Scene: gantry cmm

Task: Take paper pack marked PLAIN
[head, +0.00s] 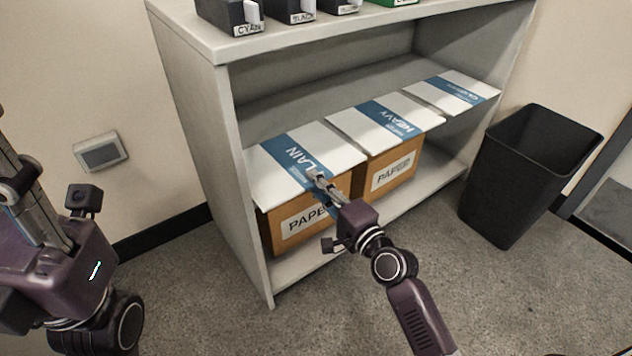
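I cannot tell whether the fingers are closed on the pack. My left gripper (22,185) is at the far left, away from the shelf, with its fingers partly shown and their opening unclear.
A similar pack marked HEAVY (352,127) lies right beside it, and a third pack (439,92) lies further right. Brown PAPER boxes (279,236) stand below. Labelled holders (229,17) stand on the unit's top. A black bin (500,180) stands at the right. Carpet in front is clear.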

